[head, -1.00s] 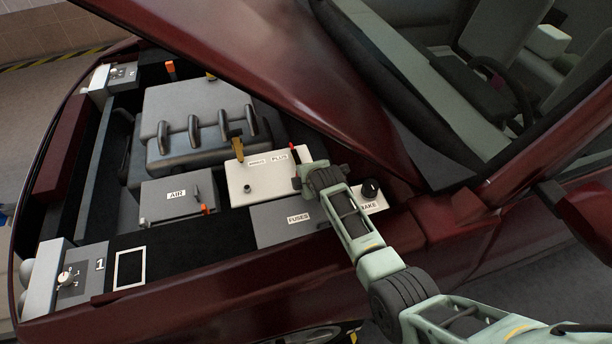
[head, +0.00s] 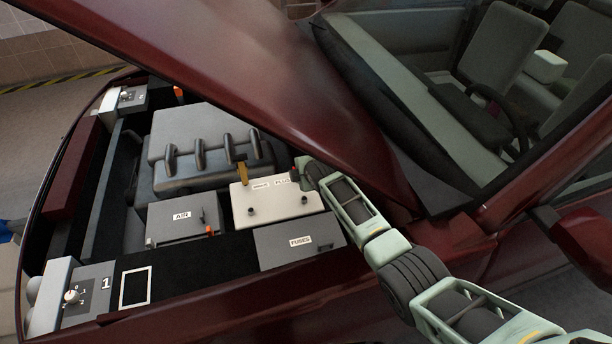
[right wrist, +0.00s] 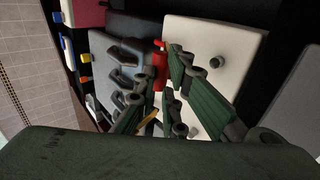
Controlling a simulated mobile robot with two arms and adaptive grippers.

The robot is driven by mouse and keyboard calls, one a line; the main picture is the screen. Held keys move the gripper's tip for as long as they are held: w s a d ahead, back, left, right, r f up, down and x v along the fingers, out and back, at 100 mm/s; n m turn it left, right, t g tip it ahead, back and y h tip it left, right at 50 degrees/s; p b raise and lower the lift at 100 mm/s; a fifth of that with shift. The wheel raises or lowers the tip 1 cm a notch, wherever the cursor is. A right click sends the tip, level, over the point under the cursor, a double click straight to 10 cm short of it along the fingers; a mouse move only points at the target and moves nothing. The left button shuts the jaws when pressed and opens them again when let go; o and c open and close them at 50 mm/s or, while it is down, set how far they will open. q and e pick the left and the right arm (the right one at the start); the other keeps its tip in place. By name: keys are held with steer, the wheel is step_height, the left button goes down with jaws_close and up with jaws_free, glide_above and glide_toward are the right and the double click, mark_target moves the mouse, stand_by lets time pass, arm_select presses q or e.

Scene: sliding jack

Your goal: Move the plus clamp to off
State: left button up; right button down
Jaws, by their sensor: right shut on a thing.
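The white battery (head: 277,204) sits in the open engine bay, with MINUS and PLUS labels on its top. Two dark posts stand bare on it, the plus post (head: 304,199) being the right one. The red plus clamp (head: 293,174) shows small at the tip of my right gripper (head: 304,174), near the battery's back edge. In the right wrist view the red clamp (right wrist: 159,60) is at the fingertips, apart from the post (right wrist: 216,62). My right gripper is shut on it; the fingers hide part of it. My left gripper is not in view.
The raised hood (head: 250,75) hangs close over my right arm.

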steer(key=shift+s+f, duration=0.25)
steer(key=shift+f, duration=0.25)
steer(key=c, duration=2)
jaws_free()
steer(key=shift+w+f, duration=0.1)
steer(key=s+d+r, duration=0.1)
steer(key=s, duration=0.3)
steer(key=s+d+r, duration=0.1)
steer(key=s, duration=0.4)
steer(key=s+r, duration=0.1)
steer(key=s, duration=0.4)
steer(key=shift+d, duration=0.4)
